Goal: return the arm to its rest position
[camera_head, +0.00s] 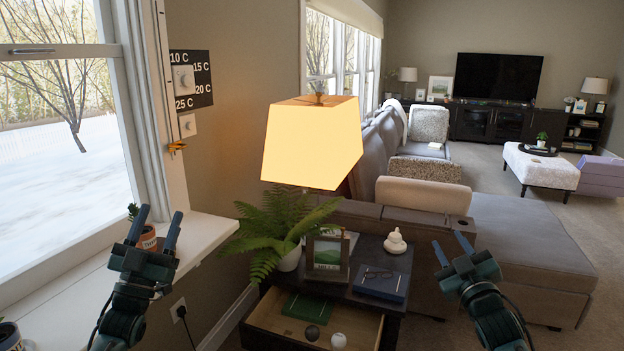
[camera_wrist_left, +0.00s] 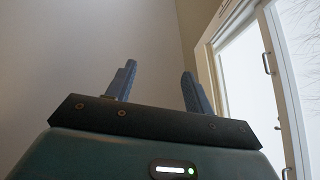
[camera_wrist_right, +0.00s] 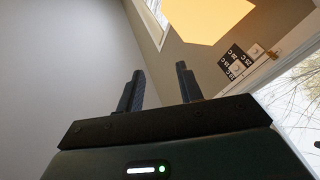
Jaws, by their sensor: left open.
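My left gripper (camera_head: 156,228) is raised above the window sill at the left of the head view. Its fingers are apart with nothing between them, and they also show apart in the left wrist view (camera_wrist_left: 156,85). My right gripper (camera_head: 450,247) is raised at the right of the head view, in front of the sofa and to the right of the side table. Its fingers are apart and empty, as the right wrist view (camera_wrist_right: 160,82) also shows.
A side table with an open drawer (camera_head: 262,322) stands between my grippers. It carries a fern (camera_head: 275,228), a lit lamp (camera_head: 313,143), a picture frame (camera_head: 327,255), a white figurine (camera_head: 395,242) and a blue book (camera_head: 381,284). A potted plant (camera_head: 148,240) stands on the window sill (camera_head: 205,236) by my left gripper.

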